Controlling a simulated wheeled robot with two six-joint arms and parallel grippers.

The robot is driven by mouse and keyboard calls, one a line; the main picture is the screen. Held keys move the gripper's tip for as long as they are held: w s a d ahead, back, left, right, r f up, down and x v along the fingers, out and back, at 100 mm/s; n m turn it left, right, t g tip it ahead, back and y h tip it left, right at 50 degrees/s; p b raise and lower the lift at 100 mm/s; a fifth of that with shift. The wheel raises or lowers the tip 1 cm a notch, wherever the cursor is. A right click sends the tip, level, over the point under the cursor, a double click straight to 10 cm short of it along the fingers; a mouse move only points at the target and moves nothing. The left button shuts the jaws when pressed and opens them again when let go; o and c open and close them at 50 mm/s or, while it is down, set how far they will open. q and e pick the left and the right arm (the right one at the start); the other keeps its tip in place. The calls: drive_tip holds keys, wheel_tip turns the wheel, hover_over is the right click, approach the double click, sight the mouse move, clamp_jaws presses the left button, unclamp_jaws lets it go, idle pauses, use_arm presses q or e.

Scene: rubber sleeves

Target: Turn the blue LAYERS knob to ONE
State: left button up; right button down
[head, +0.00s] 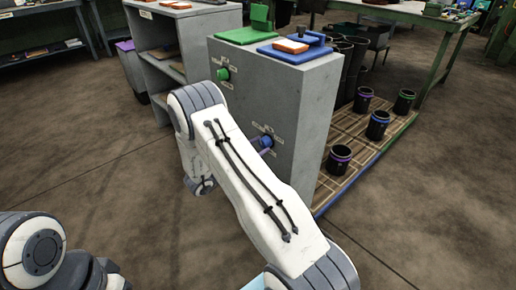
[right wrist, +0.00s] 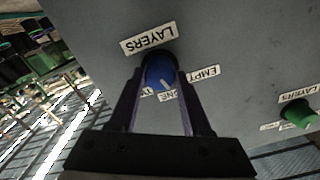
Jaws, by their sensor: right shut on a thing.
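The blue LAYERS knob (right wrist: 159,72) is on the grey cabinet's front face, under a white LAYERS label (right wrist: 148,40) in the right wrist view, which is turned. My right gripper (right wrist: 161,76) is shut on it, one finger on each side. In the head view the knob (head: 266,141) shows beside my right forearm. My left gripper is out of view.
A green knob (right wrist: 297,113) is on the same face of the cabinet (head: 300,110). Green and blue plates with blocks lie on its top. A shelf unit (head: 158,50) stands left, a pallet with several dark cups (head: 377,125) right. Floor in front is clear.

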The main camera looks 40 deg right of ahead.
drive_tip(key=shift+m+b, duration=0.5)
drive_tip(key=shift+m, duration=1.3)
drive_tip(key=shift+c, duration=1.8)
unclamp_jaws()
drive_tip(key=a+p, duration=0.2)
drive_tip(key=a, duration=0.8)
drive_tip(key=shift+s+a, duration=0.25)
drive_tip(key=shift+s, duration=0.15)
